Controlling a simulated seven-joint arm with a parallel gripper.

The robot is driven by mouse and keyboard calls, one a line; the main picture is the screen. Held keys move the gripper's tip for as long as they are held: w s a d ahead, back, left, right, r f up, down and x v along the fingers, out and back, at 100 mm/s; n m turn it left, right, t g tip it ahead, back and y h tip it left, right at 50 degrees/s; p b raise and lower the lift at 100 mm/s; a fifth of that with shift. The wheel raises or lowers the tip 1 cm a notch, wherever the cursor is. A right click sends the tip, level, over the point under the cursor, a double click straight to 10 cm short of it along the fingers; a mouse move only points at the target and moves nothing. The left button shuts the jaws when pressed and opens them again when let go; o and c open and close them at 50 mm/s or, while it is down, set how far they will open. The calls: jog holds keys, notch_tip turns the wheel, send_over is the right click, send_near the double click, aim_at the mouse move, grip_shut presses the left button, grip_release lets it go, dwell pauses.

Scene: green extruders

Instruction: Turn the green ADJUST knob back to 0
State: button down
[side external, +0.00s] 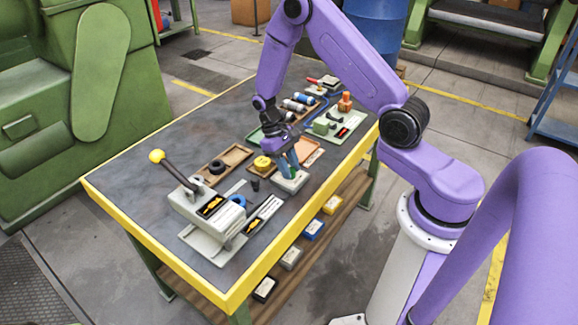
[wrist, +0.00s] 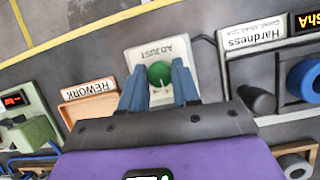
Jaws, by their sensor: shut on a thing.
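The green ADJUST knob (wrist: 159,73) sits on a pale square base plate (wrist: 146,53) marked ADJUST, which reads upside down in the wrist view. My gripper (wrist: 160,84) has its two blue-grey fingers on either side of the knob, shut on it. In the side external view my gripper (side external: 289,162) points down onto the pale base (side external: 291,181) near the table's right edge, and the fingers mostly hide the knob there. The knob's pointer and any scale marks are too small or hidden to read.
A tray marked REWORK (wrist: 90,92) lies left of the base in the wrist view. A Hardness label (wrist: 252,35), a dark cylinder (wrist: 257,99) and a blue ring (wrist: 305,80) are at right. A lever press (side external: 207,208) stands on the table's near left part.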

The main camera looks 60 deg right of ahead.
jog(key=shift+w+d+m, duration=0.1)
jog(key=shift+d+m, duration=0.05)
jog(key=shift+m, duration=0.55)
jog(key=c, duration=0.8)
grip_release()
jog(key=shift+c, duration=0.2)
jog(key=shift+r, duration=0.1)
jog(key=v, duration=1.7)
jog(key=shift+d+r, duration=0.2)
jog(key=shift+d, duration=0.05)
jog(key=shift+a, duration=0.1)
